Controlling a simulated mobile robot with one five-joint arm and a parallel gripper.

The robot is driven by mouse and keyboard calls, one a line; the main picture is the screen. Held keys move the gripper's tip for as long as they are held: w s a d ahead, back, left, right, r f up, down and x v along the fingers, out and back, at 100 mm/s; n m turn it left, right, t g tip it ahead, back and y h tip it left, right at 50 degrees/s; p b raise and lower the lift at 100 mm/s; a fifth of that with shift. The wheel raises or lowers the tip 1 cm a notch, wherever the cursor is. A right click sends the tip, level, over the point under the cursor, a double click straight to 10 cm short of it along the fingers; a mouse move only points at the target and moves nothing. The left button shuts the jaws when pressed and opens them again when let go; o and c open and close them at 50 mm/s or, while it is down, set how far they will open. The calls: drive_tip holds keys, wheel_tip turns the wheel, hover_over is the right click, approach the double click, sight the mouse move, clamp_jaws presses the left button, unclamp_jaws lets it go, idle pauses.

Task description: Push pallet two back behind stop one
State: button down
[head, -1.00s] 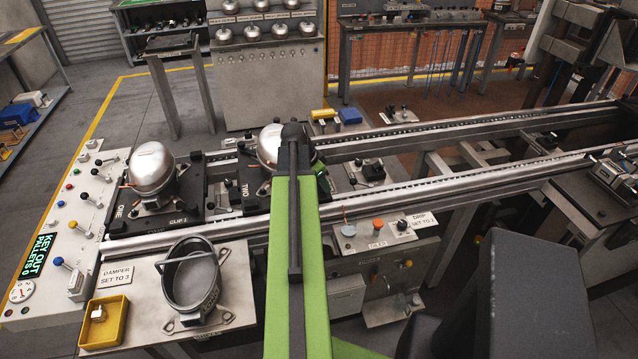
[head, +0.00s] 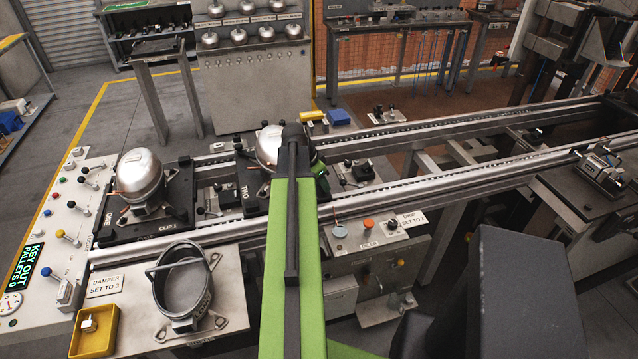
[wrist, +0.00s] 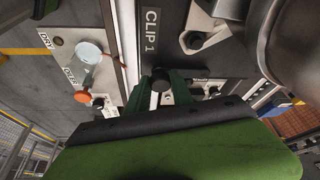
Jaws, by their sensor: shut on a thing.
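Pallet two (head: 250,203) is a dark plate marked TWO, carrying a silver compressor (head: 270,145) on the rails. My arm hides its right part. Pallet one (head: 128,232) sits apart to its left, with its own compressor (head: 140,175). Between them lies a pale metal piece with a black block (head: 228,198); I cannot tell whether this is stop one. In the wrist view my gripper (wrist: 160,88) has its green fingers closed around a black knob (wrist: 160,80) at the edge of a dark plate marked CLIP 1. In the head view the fingers are mostly hidden.
A control panel (head: 60,225) stands at the left. In front of the rails are a table with a round pan (head: 183,285), a yellow tray (head: 92,332) and an oiler box (head: 365,240). The rails (head: 450,185) run clear to the right.

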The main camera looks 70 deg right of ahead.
drive_tip(key=shift+s+d, duration=0.7)
drive_tip(key=shift+s, duration=0.05)
drive_tip(key=c, duration=1)
unclamp_jaws()
drive_tip(key=shift+c, duration=0.2)
drive_tip(key=p+v, duration=1.6)
drive_tip(key=v, duration=0.1)
drive_tip(key=shift+r, duration=0.2)
drive_tip(key=shift+w+a, duration=0.1)
drive_tip(key=shift+a, duration=0.05)
